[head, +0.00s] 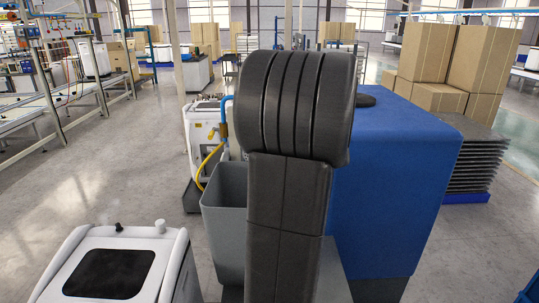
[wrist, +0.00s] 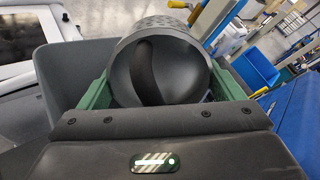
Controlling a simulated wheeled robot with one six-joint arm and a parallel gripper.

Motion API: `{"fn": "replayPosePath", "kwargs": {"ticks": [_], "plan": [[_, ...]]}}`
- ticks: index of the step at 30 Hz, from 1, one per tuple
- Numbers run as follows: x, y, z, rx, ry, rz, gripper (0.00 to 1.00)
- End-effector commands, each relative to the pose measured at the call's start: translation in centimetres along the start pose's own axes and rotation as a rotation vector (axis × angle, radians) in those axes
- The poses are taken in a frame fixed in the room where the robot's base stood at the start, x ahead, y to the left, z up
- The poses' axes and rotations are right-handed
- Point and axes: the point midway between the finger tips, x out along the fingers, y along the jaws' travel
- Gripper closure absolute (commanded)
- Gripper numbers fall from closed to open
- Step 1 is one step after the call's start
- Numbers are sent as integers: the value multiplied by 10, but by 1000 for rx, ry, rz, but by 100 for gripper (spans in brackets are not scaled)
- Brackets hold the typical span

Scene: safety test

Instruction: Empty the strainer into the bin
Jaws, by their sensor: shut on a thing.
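The strainer (wrist: 180,75) is a grey, round vessel with a patterned outer wall, held in the wrist view with its open end facing the camera. A dark curved shape shows inside it; I cannot tell what it is. My gripper (wrist: 162,88) has green fingers on both sides of the strainer and is shut on it. The grey bin (head: 225,215) stands left of my arm in the head view. Its wall also shows in the wrist view (wrist: 60,85), around and below the strainer. The bin's inside is mostly hidden. My arm hides the strainer in the head view.
A large blue block (head: 395,175) stands close on the right of my arm. A white machine (head: 75,250) with a dark top is at the front left. Another white unit (head: 203,125) with a yellow hose is behind the bin. Cartons (head: 484,55) are stacked at the back right.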

Motion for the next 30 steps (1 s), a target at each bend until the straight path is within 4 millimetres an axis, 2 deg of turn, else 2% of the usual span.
{"fn": "replayPosePath", "kwargs": {"ticks": [20,30], "plan": [[4,-8,13,-4,416,239,41],[8,-12,20,-5,692,400,41]]}}
